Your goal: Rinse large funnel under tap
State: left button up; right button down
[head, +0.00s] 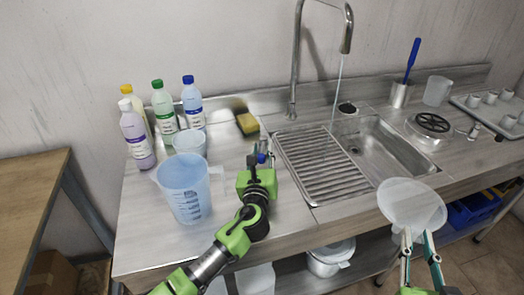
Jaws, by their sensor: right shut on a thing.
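The large funnel (410,203), whitish and translucent, is at the right front, over the counter's front edge. My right gripper (416,238) is shut on it from below; its stem is mostly hidden between the fingers. The tall curved tap (297,60) stands behind the sink, and a thin stream of water (337,88) falls from its spout. The funnel is apart from the stream, to its right and nearer me. My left gripper (261,160) is over the counter just left of the ribbed drainboard (318,165); its fingertips are too small and dark to tell whether they are open.
A measuring jug (186,190), a smaller beaker (190,141) and several bottles (163,110) crowd the left counter. A sponge (247,123) lies behind my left gripper. The sink basin (385,150) looks empty. A round scale-like device (431,125) and a tray (490,113) with cups are at right.

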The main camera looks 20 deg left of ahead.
pick_arm(q)
grip_shut()
